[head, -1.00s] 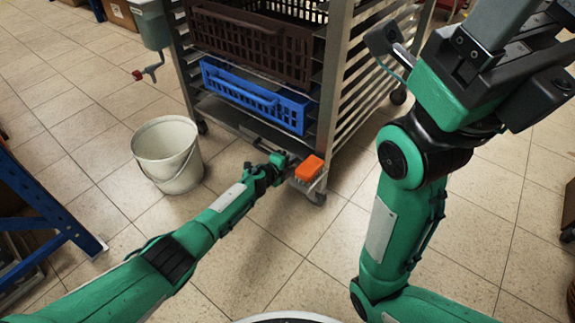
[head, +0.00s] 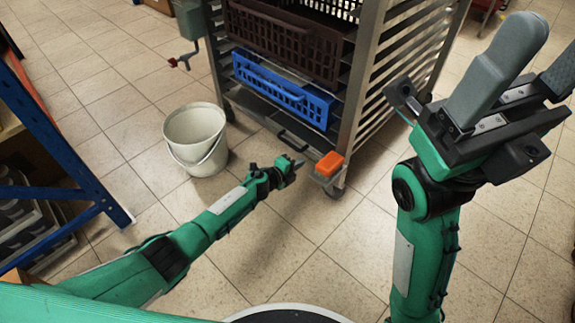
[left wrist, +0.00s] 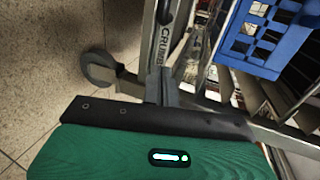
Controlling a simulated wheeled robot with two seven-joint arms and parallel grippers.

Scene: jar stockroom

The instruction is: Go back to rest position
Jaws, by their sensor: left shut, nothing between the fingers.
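My left gripper (head: 292,168) is low in front of the metal rack in the head view, just left of the orange block on its lower corner. It is shut with nothing in it. In the left wrist view its dark fingers (left wrist: 163,92) are together in front of the rack's lower frame. My right gripper (head: 528,75) is raised large at the upper right of the head view, close to the camera. Its two grey fingers stand apart and I see nothing between them.
The metal rack (head: 385,85) on castors holds a blue crate (head: 285,92) below a brown crate (head: 285,45). The orange block (head: 329,164) sits at its near lower corner. A white bucket (head: 195,140) stands left of it. A blue shelf frame (head: 60,130) stands at far left. Tiled floor lies between.

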